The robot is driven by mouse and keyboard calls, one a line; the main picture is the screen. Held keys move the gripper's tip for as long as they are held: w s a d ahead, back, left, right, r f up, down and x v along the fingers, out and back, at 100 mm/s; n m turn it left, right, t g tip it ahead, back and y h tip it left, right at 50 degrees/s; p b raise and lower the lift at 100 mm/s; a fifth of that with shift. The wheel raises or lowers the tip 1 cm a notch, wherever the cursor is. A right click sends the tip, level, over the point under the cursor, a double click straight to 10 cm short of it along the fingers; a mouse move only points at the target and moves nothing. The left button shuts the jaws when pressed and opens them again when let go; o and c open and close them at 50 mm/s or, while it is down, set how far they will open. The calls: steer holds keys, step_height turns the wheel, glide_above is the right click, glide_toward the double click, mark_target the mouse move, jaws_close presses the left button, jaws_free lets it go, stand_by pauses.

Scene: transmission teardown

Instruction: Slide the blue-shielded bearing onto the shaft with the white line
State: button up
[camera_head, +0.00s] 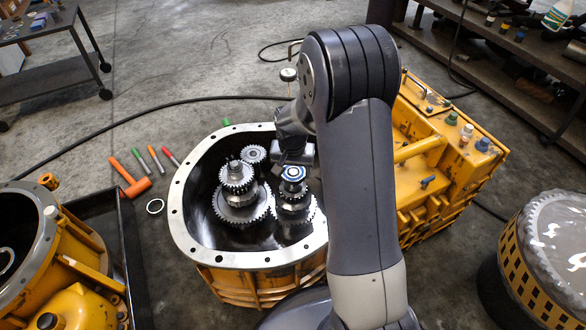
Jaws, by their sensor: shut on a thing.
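The blue-shielded bearing (294,173) shows as a small disc with a blue ring, at the top of the right-hand gear shaft in the open housing. My gripper (293,163) is shut on it, coming from behind and above. The right-hand shaft with its gears (293,204) stands upright below the bearing. I cannot tell whether the bearing is around the shaft or just above it. A second geared shaft (237,180) stands to the left, and a smaller gear (253,154) is behind it. No white line is clear on any shaft at this size.
The yellow housing's grey rim (182,192) surrounds the gears. A yellow casing (440,160) is close on the right behind my arm. An orange hammer (133,180), several markers and a ring (155,206) lie on the floor to the left.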

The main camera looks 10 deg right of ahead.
steer(key=shift+f+b, duration=1.25)
steer(key=shift+f, duration=0.7)
steer(key=o, duration=1.5)
steer(key=shift+r, duration=0.15)
steer(key=shift+r+p, duration=3.15)
steer(key=shift+r, duration=0.8)
steer(key=shift+f, duration=0.15)
step_height(320, 180, down, 8)
steer(key=b, duration=0.6)
